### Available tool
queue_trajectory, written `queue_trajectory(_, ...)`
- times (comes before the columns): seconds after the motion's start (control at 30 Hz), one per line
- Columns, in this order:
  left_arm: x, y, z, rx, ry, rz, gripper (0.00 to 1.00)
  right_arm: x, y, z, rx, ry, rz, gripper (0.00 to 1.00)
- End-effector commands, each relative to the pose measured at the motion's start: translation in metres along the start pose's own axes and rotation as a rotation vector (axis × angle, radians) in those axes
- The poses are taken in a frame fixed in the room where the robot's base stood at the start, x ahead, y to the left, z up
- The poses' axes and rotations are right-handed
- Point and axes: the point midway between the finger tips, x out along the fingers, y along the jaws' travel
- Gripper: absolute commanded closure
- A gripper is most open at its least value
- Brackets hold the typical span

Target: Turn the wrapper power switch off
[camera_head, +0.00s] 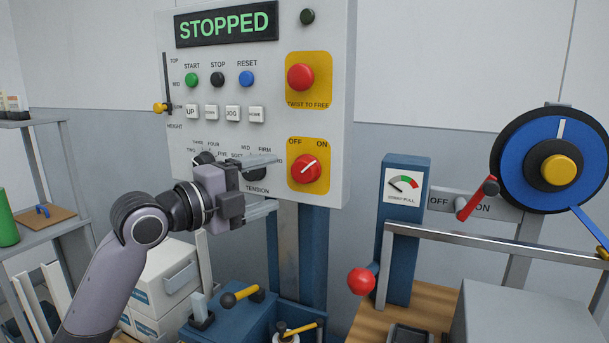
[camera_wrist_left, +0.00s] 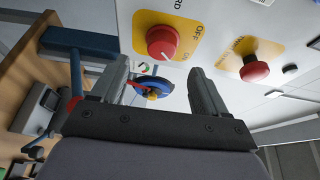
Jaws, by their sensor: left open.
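The power switch is a red rotary knob (camera_head: 305,168) on a yellow plate marked OFF and ON, low on the right of the control panel (camera_head: 222,125). Its white pointer line tilts up and right, towards ON. The knob also shows in the wrist view (camera_wrist_left: 162,42), beyond my fingers and between their lines. My left gripper (camera_head: 277,182) is open and empty, just left of the knob, its fingers pointing towards it. I see no contact. My gripper hides part of the tension dial. My right gripper is not in view.
The display (camera_head: 226,24) reads STOPPED. A red twist-to-free button (camera_head: 300,77) sits above the switch. Start, stop and reset buttons are at upper left. On the right stand a blue post with a gauge (camera_head: 404,187), a red-handled lever (camera_head: 477,199) and a blue reel (camera_head: 512,135).

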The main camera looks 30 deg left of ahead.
Motion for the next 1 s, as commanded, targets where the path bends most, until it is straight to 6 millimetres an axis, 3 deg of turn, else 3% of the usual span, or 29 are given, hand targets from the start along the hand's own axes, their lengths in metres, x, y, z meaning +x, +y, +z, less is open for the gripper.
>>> queue_trajectory(0.53, 0.062, -0.004, 0.0, 0.007, 0.003, -0.004, 0.26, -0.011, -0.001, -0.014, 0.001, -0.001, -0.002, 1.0)
queue_trajectory(0.93, 0.07, -0.003, -0.001, 0.011, 0.002, -0.003, 0.26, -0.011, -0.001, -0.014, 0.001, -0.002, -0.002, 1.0)
queue_trajectory(0.97, 0.07, -0.003, -0.001, 0.01, 0.002, -0.003, 0.32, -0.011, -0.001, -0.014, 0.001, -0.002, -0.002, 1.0)
queue_trajectory(1.0, 0.07, -0.003, -0.001, 0.01, 0.002, -0.003, 0.45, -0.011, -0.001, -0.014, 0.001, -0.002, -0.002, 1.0)
